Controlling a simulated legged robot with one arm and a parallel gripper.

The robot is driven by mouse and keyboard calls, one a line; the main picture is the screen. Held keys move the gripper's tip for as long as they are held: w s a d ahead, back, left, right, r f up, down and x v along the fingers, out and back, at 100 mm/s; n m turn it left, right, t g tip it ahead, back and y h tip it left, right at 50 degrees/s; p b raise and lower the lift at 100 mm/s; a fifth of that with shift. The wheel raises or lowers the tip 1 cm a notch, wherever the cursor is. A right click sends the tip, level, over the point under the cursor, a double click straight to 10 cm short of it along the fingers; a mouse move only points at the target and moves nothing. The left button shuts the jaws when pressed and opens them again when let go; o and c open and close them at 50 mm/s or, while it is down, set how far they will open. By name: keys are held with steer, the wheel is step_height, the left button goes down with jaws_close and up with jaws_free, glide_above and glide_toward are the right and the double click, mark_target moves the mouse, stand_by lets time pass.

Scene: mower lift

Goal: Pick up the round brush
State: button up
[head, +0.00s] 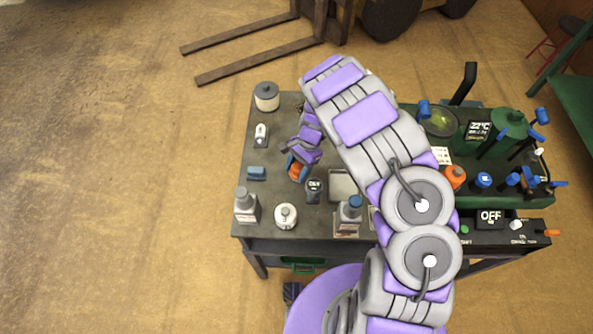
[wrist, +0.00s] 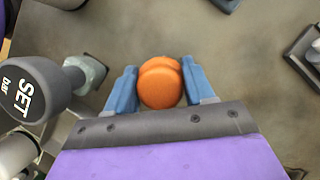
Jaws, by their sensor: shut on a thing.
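The round brush shows in the wrist view as an orange rounded top (wrist: 160,85) between the two blue fingers of my gripper (wrist: 158,70). The fingers touch it on both sides and are shut on it. In the head view my gripper (head: 298,162) points down over the left part of the grey workbench top (head: 272,143), with the orange brush (head: 296,172) at its tip. The brush's underside is hidden, and I cannot tell whether it touches the bench.
A dark knob marked SET (wrist: 30,90) stands close left of my gripper. A green machine (head: 508,130) fills the bench's right.

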mark_target(294, 168)
steer(key=shift+c, duration=1)
steer(key=shift+a, duration=0.1)
steer(key=shift+a, duration=0.2)
steer(key=shift+r, duration=0.65)
step_height(294, 168, up, 2)
steer(key=shift+d+r+p, duration=0.1)
steer(key=shift+r+p, duration=0.15)
steer(key=shift+p, duration=0.35)
steer(key=d, duration=0.5)
steer(key=d+p, duration=0.1)
steer(key=d, duration=0.4)
steer(key=d+r+p, duration=0.1)
steer(key=d, duration=0.5)
steer(key=shift+s+d+r, duration=0.1)
steer(key=shift+s, duration=0.1)
